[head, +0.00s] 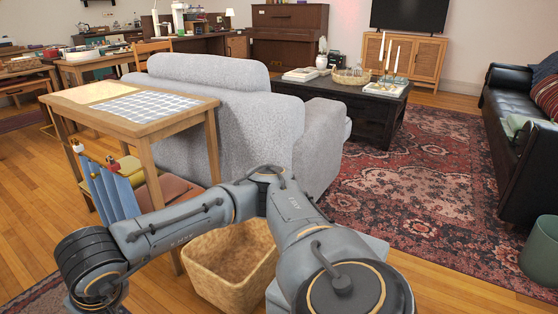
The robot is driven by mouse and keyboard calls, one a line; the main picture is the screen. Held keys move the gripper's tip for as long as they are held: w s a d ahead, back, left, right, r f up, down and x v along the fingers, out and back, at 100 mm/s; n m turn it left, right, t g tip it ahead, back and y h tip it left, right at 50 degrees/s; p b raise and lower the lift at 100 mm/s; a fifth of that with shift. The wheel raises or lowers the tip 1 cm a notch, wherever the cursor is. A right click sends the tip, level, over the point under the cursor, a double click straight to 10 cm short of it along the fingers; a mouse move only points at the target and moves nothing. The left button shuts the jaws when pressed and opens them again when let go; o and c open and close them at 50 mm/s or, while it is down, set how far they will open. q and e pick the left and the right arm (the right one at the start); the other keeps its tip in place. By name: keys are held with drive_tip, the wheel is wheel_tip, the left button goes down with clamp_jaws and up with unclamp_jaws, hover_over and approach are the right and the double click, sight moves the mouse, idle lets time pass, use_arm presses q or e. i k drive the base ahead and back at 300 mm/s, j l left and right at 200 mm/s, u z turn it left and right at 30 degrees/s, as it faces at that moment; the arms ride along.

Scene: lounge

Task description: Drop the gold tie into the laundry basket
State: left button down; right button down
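The woven tan laundry basket (213,284) stands on the wood floor at the bottom centre, behind my arm. Its open top shows, and the part of its inside that I can see looks empty. One of my arms crosses in front of it, bent at a high elbow, and reaches down to the lower left. That arm hides part of the basket's rim and right side. I cannot make out a gold tie anywhere in the head view. Neither gripper shows.
A grey sofa (240,125) is behind the basket. A black coffee table (345,105) stands on a red rug (430,180). A dark sofa (515,150) is at right.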

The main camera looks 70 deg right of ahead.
sight(249, 267)
drive_tip(key=i+l+z, duration=0.5)
drive_tip(key=i+z, duration=0.2)
drive_tip(key=z, duration=0.15)
drive_tip(key=i+z, duration=0.4)
drive_tip(key=i+l, duration=0.15)
drive_tip(key=i+z, duration=0.05)
